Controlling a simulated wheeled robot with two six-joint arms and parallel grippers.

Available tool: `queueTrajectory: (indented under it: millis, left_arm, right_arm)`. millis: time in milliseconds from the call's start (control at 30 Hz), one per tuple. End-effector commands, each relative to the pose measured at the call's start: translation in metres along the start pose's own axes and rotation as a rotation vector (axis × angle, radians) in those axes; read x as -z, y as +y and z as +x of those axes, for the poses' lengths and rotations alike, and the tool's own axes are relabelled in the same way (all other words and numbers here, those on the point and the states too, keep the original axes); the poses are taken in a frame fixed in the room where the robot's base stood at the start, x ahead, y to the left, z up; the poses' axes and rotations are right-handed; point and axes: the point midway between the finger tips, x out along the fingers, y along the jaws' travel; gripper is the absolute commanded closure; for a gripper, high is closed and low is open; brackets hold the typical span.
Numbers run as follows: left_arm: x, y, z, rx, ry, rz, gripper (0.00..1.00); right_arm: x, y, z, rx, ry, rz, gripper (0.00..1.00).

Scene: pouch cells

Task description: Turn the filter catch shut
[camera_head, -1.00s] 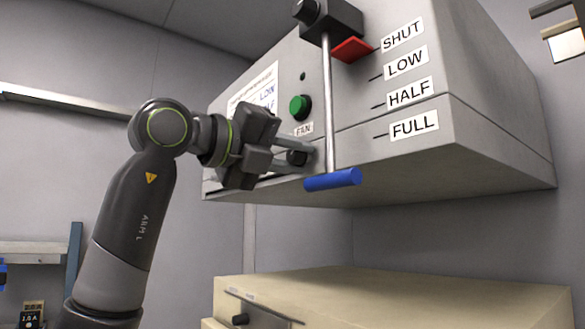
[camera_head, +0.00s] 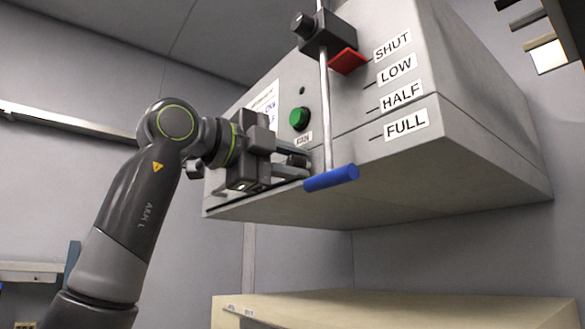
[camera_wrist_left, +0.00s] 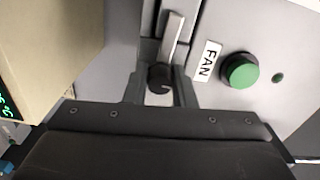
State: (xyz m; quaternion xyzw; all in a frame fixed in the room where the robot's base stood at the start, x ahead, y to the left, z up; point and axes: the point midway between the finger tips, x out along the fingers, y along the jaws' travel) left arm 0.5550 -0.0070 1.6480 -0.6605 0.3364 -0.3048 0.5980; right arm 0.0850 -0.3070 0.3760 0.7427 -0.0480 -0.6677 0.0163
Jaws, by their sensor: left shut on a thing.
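The filter catch is a dark round knob with a flat grey lever (camera_wrist_left: 172,38), seen in the left wrist view between my fingers. My left gripper (camera_head: 294,166) is at the lower front edge of the grey hood, left of the blue handle. Its fingers also show in the left wrist view (camera_wrist_left: 167,60), one on each side of the catch, shut on it. In the head view the fingers hide most of the catch. My right gripper is not in view.
A metal rod (camera_head: 325,105) with a blue handle (camera_head: 331,178) hangs just right of my fingers. A green FAN button (camera_head: 299,119) sits above them. A red pointer (camera_head: 347,62) is by the SHUT label (camera_head: 392,45). A beige cabinet (camera_head: 400,309) stands below, with free room between.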

Motion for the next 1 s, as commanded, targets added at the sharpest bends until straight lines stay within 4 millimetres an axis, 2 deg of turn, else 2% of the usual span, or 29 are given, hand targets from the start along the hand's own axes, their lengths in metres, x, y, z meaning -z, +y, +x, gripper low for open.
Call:
queueTrajectory:
  millis: [233, 700, 733, 767, 800, 1000]
  left_arm:
    - [-0.0007, 0.0002, -0.0002, 0.001, -0.001, -0.064, 0.99]
    - [-0.0007, 0.0001, 0.0000, 0.000, -0.001, -0.076, 0.99]
    - [-0.0007, 0.0001, 0.0000, 0.000, -0.001, -0.076, 0.74]
    - [-0.0007, 0.0001, 0.0000, 0.000, -0.001, -0.076, 0.70]
    - [-0.0006, 0.0002, 0.0000, 0.000, -0.001, -0.076, 0.68]
    - [-0.0005, 0.0002, 0.0000, 0.000, -0.001, -0.075, 0.68]
  right_arm:
    - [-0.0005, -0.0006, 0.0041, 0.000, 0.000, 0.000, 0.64]
    - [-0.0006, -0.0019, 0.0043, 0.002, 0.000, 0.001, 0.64]
    - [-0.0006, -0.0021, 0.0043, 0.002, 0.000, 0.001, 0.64]
    - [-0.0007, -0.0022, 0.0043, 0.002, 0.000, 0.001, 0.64]
    - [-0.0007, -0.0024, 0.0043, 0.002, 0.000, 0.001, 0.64]
    - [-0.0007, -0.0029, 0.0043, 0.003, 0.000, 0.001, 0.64]
